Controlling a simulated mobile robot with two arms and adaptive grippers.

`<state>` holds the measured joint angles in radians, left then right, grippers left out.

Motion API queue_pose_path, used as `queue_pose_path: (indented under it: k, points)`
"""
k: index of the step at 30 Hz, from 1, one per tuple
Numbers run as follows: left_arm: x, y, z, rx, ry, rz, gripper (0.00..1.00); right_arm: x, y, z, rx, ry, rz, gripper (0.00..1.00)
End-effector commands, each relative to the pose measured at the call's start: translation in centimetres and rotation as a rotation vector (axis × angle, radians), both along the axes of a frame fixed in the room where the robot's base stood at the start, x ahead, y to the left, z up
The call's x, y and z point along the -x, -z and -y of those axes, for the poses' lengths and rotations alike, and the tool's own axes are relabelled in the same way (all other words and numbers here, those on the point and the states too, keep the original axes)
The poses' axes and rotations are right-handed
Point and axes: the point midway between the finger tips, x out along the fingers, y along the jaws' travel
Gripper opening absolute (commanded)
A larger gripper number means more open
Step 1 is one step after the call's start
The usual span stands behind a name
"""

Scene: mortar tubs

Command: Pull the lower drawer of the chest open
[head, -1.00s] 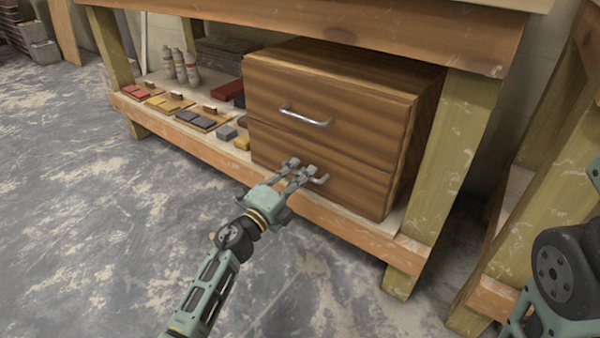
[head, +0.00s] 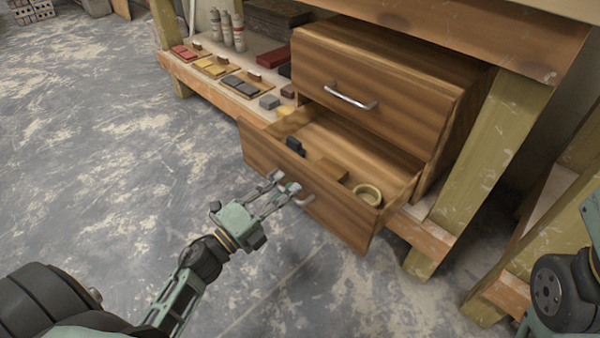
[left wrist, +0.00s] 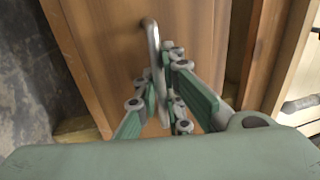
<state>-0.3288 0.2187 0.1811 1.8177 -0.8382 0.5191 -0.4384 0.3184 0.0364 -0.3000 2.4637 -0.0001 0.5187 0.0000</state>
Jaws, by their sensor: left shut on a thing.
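The wooden chest (head: 385,65) stands on the bench's lower shelf, its upper drawer (head: 345,85) closed. The lower drawer (head: 268,160) is pulled well out, and its inside shows. In it are a dark object (head: 295,146), a brown block (head: 328,171) and a pale ring-shaped thing (head: 368,195). My left gripper (head: 285,188) is at the lower drawer's front, shut on its metal handle (head: 305,200). The left wrist view shows the handle (left wrist: 150,35) running between the fingers. My right gripper is out of view; only part of that arm shows at the right edge.
Left of the chest, the shelf holds several coloured blocks on small boards (head: 213,67) and several bottles (head: 226,32). A bench leg (head: 490,150) stands just right of the chest. The floor (head: 130,130) in front and to the left is clear.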

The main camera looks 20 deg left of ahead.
Motion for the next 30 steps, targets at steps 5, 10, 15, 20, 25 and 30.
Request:
queue_pose_path:
  k: [5, 10, 15, 20, 25, 30]
  points:
    - [1.6, 0.1, -0.6, -0.001, -0.002, -0.003, 0.00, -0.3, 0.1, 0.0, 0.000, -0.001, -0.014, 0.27]
    - [2.1, 0.1, -0.8, 0.000, -0.003, -0.002, 0.00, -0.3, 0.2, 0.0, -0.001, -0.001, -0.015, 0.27]
    - [2.1, 0.1, -0.9, 0.000, -0.003, -0.002, 0.00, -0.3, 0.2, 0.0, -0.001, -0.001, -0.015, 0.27]
    - [2.1, 0.1, -0.9, 0.000, -0.003, -0.002, 0.09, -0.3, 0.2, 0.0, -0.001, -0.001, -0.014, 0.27]
    - [2.0, 0.1, -0.8, 0.000, -0.002, -0.001, 0.17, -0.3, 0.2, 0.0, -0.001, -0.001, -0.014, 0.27]
    - [2.0, 0.0, -0.8, 0.000, -0.001, 0.000, 0.17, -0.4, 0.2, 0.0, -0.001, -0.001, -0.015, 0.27]
